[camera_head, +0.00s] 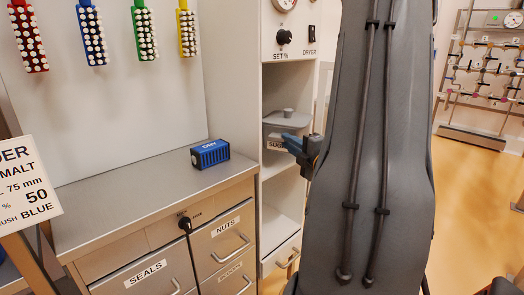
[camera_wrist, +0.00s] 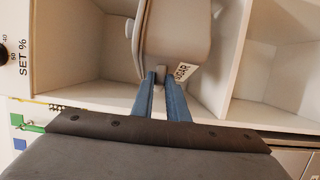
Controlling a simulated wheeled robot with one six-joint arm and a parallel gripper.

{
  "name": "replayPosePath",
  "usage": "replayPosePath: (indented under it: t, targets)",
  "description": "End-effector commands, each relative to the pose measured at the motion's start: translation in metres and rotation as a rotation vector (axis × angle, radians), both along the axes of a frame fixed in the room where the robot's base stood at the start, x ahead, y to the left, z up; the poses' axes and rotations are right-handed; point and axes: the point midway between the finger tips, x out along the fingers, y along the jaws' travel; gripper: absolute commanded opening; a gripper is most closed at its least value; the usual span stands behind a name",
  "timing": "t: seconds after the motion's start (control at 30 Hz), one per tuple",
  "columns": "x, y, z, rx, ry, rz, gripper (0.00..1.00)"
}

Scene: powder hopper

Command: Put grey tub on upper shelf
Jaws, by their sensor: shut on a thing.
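The grey tub (camera_head: 287,119) is inside the upper compartment of the white cabinet, below the dryer panel. It has a lid and a white label, partly hidden by my gripper. In the wrist view the tub (camera_wrist: 180,35) shows in front of the blue fingers, with its label beside them. My gripper (camera_head: 296,145) is shut on a small grip at the tub's front; the fingertips (camera_wrist: 161,76) meet there. The upper shelf (camera_head: 272,172) is below the tub. I cannot tell whether the tub touches it.
The lower compartment (camera_head: 285,222) looks empty. A blue DRY box (camera_head: 210,154) stands on the grey counter (camera_head: 130,195) to the left. The cabinet's side walls and the panel (camera_head: 290,40) above bound the space around the tub.

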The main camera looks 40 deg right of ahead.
Motion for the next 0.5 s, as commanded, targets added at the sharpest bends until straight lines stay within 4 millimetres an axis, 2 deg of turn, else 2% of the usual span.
replayPosePath:
  t: [0.03, 0.2, 0.5]
  targets:
    - [0.014, 0.003, 0.001, -0.001, -0.001, 0.006, 0.0]
    - [0.054, 0.005, 0.001, -0.001, -0.001, 0.003, 0.0]
    - [0.101, 0.008, 0.001, -0.001, -0.002, 0.0, 0.0]
